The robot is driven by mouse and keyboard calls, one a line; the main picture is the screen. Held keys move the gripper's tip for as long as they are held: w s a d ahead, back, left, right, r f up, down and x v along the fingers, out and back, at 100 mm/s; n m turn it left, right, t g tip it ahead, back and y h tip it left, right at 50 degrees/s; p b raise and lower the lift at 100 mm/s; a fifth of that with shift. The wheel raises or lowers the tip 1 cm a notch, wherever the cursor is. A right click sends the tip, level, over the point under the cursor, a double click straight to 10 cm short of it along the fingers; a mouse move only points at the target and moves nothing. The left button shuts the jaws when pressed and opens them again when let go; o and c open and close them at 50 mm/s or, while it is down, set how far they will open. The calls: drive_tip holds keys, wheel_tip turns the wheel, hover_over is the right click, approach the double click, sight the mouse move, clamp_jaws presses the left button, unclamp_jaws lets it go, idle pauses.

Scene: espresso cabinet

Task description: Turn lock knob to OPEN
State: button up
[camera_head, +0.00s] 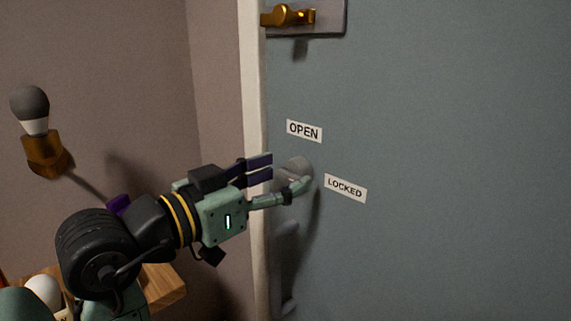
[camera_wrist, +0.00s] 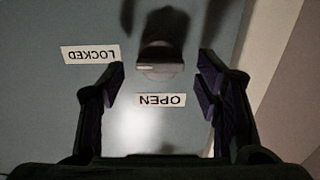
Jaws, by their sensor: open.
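The lock knob (camera_head: 295,167) is a grey metal knob on the blue-grey door, partly hidden behind my gripper in the head view. In the wrist view the knob (camera_wrist: 160,70) shows near the upper middle, with a small pale line on its face. The OPEN label (camera_head: 304,131) is above the knob and the LOCKED label (camera_head: 345,188) is to its lower right. Both labels are upside down in the wrist view. My gripper (camera_head: 281,178) is open in front of the door, its fingers spread to either side of the knob. I cannot tell whether they touch it.
A brass latch (camera_head: 289,16) on a plate is at the top of the door. A grey handle (camera_head: 284,265) is below the knob. A pale door frame (camera_head: 252,100) runs down the left edge. A bulb in a brass wall lamp (camera_head: 42,150) is at the left.

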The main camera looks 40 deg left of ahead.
drive_tip(key=shift+w+d, duration=0.1)
drive_tip(key=shift+w, duration=0.85)
drive_tip(key=shift+c, duration=0.2)
drive_tip(key=c, duration=1.1)
